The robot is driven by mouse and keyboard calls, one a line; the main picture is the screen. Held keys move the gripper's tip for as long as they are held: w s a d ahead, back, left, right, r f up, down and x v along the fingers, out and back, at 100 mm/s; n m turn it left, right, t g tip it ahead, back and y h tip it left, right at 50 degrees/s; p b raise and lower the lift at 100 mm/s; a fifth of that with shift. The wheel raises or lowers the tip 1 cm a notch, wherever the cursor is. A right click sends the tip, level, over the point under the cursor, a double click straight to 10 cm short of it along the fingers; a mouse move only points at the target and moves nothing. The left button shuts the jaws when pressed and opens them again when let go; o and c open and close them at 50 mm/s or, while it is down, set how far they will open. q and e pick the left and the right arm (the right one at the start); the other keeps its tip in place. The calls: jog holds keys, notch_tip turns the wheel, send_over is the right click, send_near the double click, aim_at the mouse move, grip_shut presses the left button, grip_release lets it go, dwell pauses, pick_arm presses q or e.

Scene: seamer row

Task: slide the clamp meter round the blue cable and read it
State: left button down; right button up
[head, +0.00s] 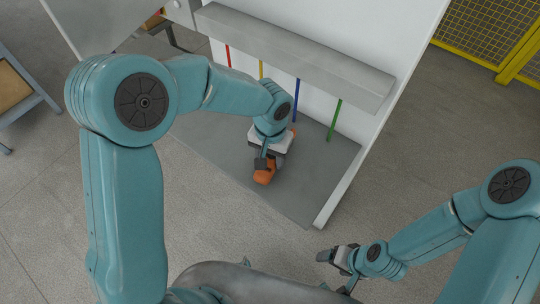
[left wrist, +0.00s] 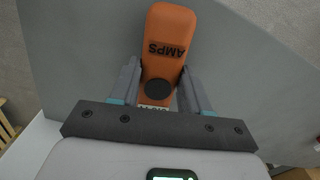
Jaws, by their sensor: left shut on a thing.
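The clamp meter (head: 264,174) is orange and held in my left gripper (head: 268,160) in front of the cable panel. In the left wrist view the meter (left wrist: 167,45) shows the word AMPS and a dark round dial, between the two fingers of the left gripper (left wrist: 158,88). The blue cable (head: 296,97) hangs below the grey duct, just beyond my left wrist. A small orange piece shows by its lower end; I cannot tell whether it belongs to the meter. The meter's jaw and reading are not visible. My right gripper (head: 334,270) is empty, its fingers apart, low at the right.
Red (head: 228,55), yellow (head: 261,69) and green (head: 334,120) cables hang beside the blue one under the grey duct (head: 295,55). The cabinet's white side edge (head: 345,182) stands at the right. A yellow mesh fence (head: 490,35) is at far right. Floor before the cabinet is clear.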

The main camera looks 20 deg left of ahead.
pick_arm(q)
jog(key=shift+w+d+f+b, duration=0.1)
jog(key=shift+w+f+b, duration=0.35)
jog(key=shift+f, duration=0.35)
jog(key=shift+w+r+p, duration=0.15)
jog(key=shift+w+p, duration=0.15)
jog(key=shift+w, duration=0.15)
jog(key=shift+w+d+p, duration=0.2)
jog(key=shift+w+p, duration=0.2)
jog(key=shift+w, duration=0.85)
jog(key=shift+w+d+p, duration=0.2)
jog(key=shift+w+p, duration=0.15)
jog(key=shift+w, duration=0.9)
jog(key=shift+w, duration=0.1)
jog(key=shift+c, duration=2.3)
grip_release()
notch_tip(320, 180, up, 16)
jog(key=shift+r+b, duration=0.15)
jog(key=shift+b, duration=0.15)
